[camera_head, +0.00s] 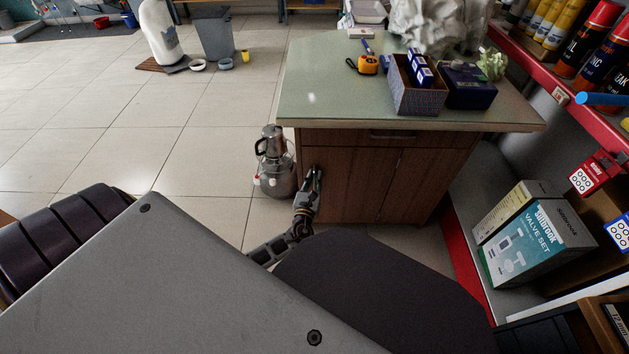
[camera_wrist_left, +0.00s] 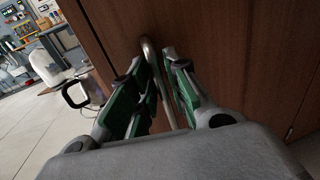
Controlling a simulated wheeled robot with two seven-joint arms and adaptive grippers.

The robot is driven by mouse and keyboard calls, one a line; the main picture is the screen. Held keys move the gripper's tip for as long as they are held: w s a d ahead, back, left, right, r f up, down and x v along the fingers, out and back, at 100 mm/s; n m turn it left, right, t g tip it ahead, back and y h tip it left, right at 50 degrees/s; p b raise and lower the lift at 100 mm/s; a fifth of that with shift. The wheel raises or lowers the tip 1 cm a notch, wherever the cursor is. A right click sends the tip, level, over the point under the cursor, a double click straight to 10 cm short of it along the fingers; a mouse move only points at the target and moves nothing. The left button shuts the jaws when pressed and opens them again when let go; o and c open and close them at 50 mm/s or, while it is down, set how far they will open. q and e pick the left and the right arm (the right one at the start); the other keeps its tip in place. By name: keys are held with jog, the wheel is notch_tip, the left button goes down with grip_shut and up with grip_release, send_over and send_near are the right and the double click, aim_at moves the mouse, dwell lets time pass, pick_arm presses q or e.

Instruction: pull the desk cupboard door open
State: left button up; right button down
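The desk cupboard door (camera_head: 350,182) is dark brown wood on the desk's front, left of a vertical seam. It looks flush with the desk front. My left gripper (camera_head: 314,176) is low in front of the door, near its left edge. In the left wrist view, the slim metal door handle (camera_wrist_left: 148,48) runs between the green-padded fingers of my left gripper (camera_wrist_left: 158,72). The fingers are drawn close together, one on each side of the handle, and seem shut on it. Their exact contact is partly hidden. My right gripper is not in view.
The desk top (camera_head: 325,85) holds a tape measure (camera_head: 368,65) and a box (camera_head: 417,92). A metal pot (camera_head: 274,175) stands on the floor left of the gripper. Shelving with a valve set box (camera_head: 540,240) lies right. Tiled floor (camera_head: 120,120) at left is open.

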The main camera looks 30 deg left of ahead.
pick_arm(q)
jog(key=shift+w, duration=0.15)
grip_shut()
dwell(0.4)
